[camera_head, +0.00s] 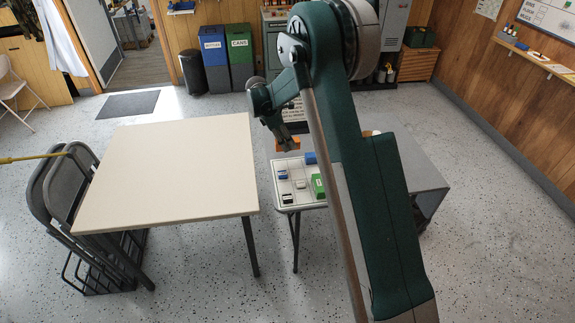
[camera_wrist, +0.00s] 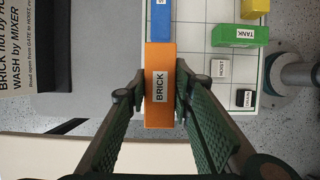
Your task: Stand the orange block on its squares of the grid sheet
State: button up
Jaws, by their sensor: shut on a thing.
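The orange block, labelled BRICK (camera_wrist: 160,114), is between the fingers of my gripper (camera_wrist: 161,92) in the wrist view. The fingers press its two long sides. In the head view the orange block (camera_head: 289,145) shows beneath my gripper (camera_head: 286,142), near the far left part of the grid sheet (camera_head: 290,164). The wrist view shows the white grid sheet (camera_wrist: 195,60) with thin grid lines under and right of the block. Whether the block touches the sheet or hangs above it, I cannot tell.
In the wrist view a blue block (camera_wrist: 160,18) lies just beyond the orange one. A green TANK block (camera_wrist: 238,36), white HOIST block (camera_wrist: 221,70), black block (camera_wrist: 244,98) and yellow block (camera_wrist: 255,7) stand right. A printed rule card (camera_wrist: 40,50) is left. A bare beige table (camera_head: 170,165) stands left.

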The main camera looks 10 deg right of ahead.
aim_at(277, 142)
jog(key=shift+f+b, duration=0.35)
jog(key=shift+f, duration=2.75)
jog(key=shift+f, duration=1.85)
jog(key=shift+f+b, duration=0.15)
jog(key=shift+b, duration=0.2)
jog(key=o, duration=1)
jog(key=shift+c, duration=0.2)
jog(key=p+v, duration=0.1)
jog(key=v, duration=1.1)
